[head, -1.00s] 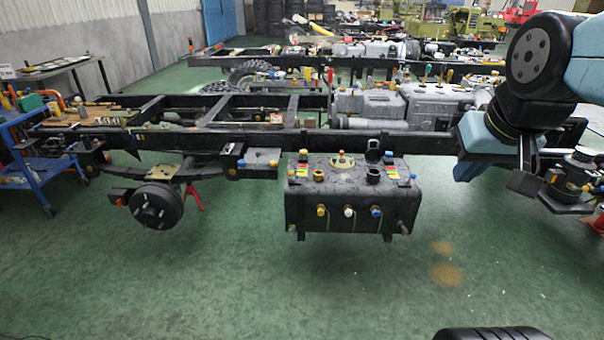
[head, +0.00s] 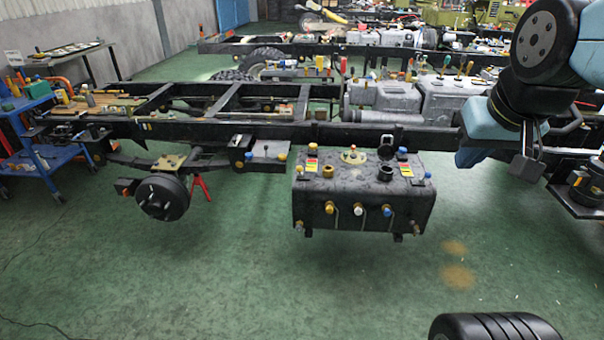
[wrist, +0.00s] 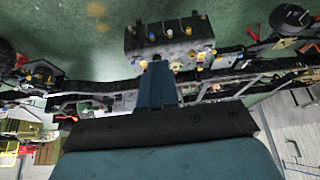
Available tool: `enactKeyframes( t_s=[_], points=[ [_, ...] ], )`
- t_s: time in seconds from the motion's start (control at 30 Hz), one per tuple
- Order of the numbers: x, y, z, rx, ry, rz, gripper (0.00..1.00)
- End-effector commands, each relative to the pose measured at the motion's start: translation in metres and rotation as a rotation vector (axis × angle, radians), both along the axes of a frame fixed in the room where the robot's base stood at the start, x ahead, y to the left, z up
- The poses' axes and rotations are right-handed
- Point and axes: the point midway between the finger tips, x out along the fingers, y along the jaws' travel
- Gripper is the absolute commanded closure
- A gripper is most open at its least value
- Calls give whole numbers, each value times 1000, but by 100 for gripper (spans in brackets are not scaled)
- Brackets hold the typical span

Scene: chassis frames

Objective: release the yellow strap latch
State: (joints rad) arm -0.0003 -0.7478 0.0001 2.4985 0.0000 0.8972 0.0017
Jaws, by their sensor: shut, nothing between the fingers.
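A dark grey tank (head: 355,212) hangs on the near side of the black chassis rail. Its front carries a row of small latch-like knobs with thin hanging straps: a yellow one (head: 329,208) on the left, a white one (head: 357,209) in the middle, a blue one (head: 387,210) on the right. My gripper (head: 528,167) is right of the tank, over the rail, clear of the knobs. In the wrist view my gripper (wrist: 157,66) is shut and empty, in line with the tank (wrist: 135,41), which looks upside down there with its yellow knob (wrist: 187,31).
The chassis rail (head: 215,129) runs across behind the tank. A wheel hub (head: 160,197) and a red stand (head: 201,187) are to the left. A blue trolley (head: 45,165) stands far left.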

Motion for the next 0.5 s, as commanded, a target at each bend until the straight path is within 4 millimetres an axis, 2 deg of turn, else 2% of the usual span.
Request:
enactKeyframes(
  t_s=[0.17, 0.27, 0.5],
  points=[
    [28, 3, 5, 11, -32, -12, 100],
    [60, 8, 9, 27, -71, -30, 100],
    [155, 26, 14, 90, -193, -77, 100]
  ],
)
